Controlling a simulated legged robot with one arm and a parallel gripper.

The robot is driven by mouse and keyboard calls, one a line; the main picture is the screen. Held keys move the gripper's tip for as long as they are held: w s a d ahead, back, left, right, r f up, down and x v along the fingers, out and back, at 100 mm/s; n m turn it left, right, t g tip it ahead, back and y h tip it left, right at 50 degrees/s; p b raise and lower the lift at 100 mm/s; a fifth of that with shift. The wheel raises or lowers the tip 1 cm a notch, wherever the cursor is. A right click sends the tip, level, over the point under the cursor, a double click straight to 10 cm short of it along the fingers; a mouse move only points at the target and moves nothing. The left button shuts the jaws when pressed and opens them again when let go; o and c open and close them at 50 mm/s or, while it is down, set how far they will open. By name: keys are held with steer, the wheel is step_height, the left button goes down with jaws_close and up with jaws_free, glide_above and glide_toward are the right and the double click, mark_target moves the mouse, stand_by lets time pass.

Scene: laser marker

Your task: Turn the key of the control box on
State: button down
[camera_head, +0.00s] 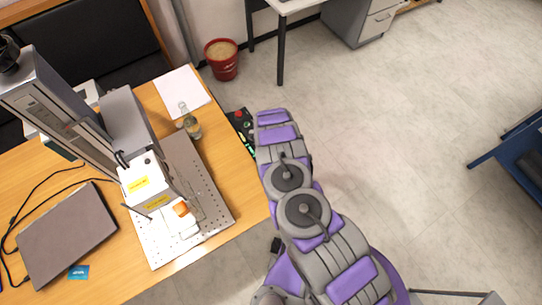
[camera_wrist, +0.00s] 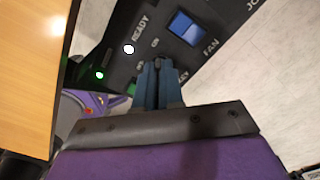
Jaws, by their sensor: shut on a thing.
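The black control box (camera_head: 240,122) is at the right edge of the wooden desk in the head view, partly covered by my arm. Its front panel (camera_wrist: 120,72) fills the top middle of the wrist view, with READY, FAN and partly covered key lettering. A white light, a green light and a blue fan switch (camera_wrist: 187,28) show on it. My gripper (camera_wrist: 160,64) points at the panel with its blue-grey fingers close together, at the key lettering. The key itself is hidden by the fingers, so its angle cannot be told.
The laser marker (camera_head: 145,180) stands on the desk over a perforated metal plate (camera_head: 215,210). A glass bottle (camera_head: 192,127), white paper (camera_head: 182,92) and a closed laptop (camera_head: 68,232) lie around it. A red bin (camera_head: 222,66) stands on the floor behind.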

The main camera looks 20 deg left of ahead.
steer(key=shift+a, duration=0.1)
steer(key=c, duration=1.3)
jaws_free()
steer(key=shift+w+a, duration=0.1)
steer(key=shift+o, duration=0.2)
steer(key=shift+r, duration=0.75)
step_height(320, 180, up, 16)
steer(key=p, duration=0.2)
steer(key=shift+f+p, duration=0.15)
steer(key=shift+p, duration=0.2)
